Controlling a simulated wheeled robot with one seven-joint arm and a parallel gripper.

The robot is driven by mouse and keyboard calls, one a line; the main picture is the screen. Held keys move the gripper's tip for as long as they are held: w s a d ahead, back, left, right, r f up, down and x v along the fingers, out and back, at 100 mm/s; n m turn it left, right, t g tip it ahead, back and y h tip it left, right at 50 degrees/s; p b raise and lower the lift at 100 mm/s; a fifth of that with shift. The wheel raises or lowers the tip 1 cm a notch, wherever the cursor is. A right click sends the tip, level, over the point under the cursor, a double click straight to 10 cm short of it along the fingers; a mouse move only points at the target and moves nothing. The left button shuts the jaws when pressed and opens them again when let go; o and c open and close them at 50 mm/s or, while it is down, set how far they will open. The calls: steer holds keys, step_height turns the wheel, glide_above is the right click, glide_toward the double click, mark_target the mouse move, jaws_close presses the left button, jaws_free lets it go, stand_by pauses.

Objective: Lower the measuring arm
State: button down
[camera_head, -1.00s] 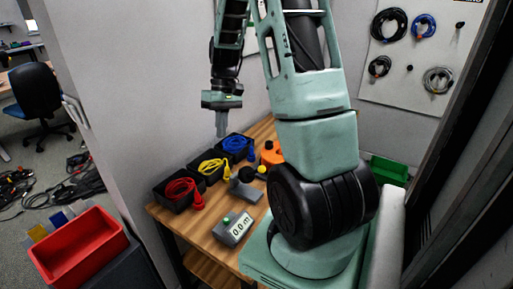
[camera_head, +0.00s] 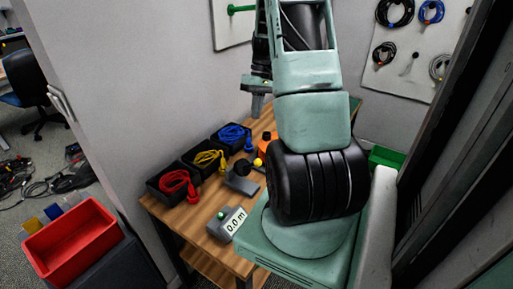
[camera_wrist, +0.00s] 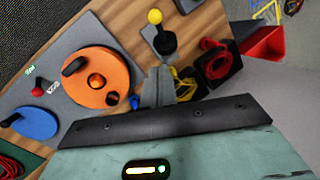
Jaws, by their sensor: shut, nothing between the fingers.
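The measuring device (camera_head: 240,186) is a grey base on the wooden bench. Its dark arm ends in a yellow ball knob (camera_head: 257,163), standing up from the base. In the wrist view the yellow knob (camera_wrist: 155,17) shows at the top, above the dark arm and grey base. A grey box with a display (camera_head: 232,222) reading 0.0 m and a green button sits nearer the bench front. My gripper (camera_head: 258,104) is shut and empty, pointing down, well above the bench. In the wrist view its closed fingers (camera_wrist: 158,88) appear below the knob, apart from it.
Black bins with red (camera_head: 174,183), yellow (camera_head: 207,160) and blue (camera_head: 232,134) cables line the bench's left edge. An orange reel (camera_wrist: 97,78) and a blue disc (camera_wrist: 35,122) lie near my gripper. A red crate (camera_head: 70,243) stands left of the bench.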

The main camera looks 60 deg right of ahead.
steer(key=p, duration=0.2)
glide_toward(245, 167)
steer(key=shift+s+d+f+p, duration=0.1)
steer(key=shift+s+f+p, duration=0.55)
steer(key=shift+s+f, duration=0.8)
steer(key=shift+f+b, duration=0.2)
steer(key=shift+b, duration=0.1)
